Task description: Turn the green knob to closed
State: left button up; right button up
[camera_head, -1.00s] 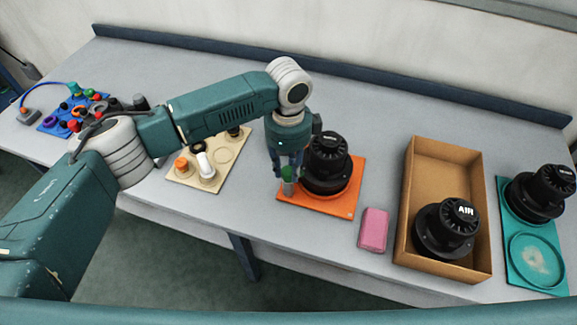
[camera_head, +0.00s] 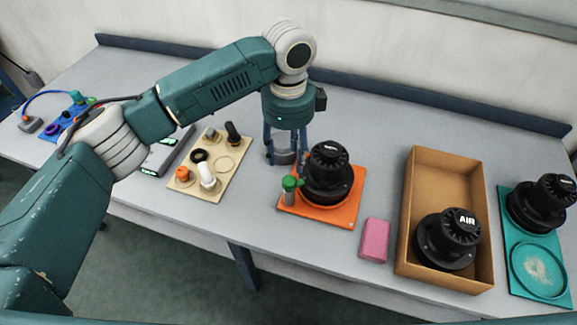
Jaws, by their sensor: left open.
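The green knob (camera_head: 289,183) sits on a small grey post at the left edge of an orange base plate (camera_head: 318,218). A black scrubber tank (camera_head: 328,178) stands on the same plate, right beside the knob. My left gripper (camera_head: 285,160) points down behind and above the knob, apart from it. Its fingers are spread and hold nothing. I cannot tell from this view whether the knob is at its closed position. My right gripper does not show.
A cardboard box (camera_head: 481,222) holds a tank marked AIR. A pink sponge (camera_head: 374,240) lies left of it. A teal plate (camera_head: 521,286) with another tank is at far right. A beige board (camera_head: 213,190) with fittings and a blue board (camera_head: 52,131) are left.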

pick_arm(q)
jog(key=shift+r, duration=1.35)
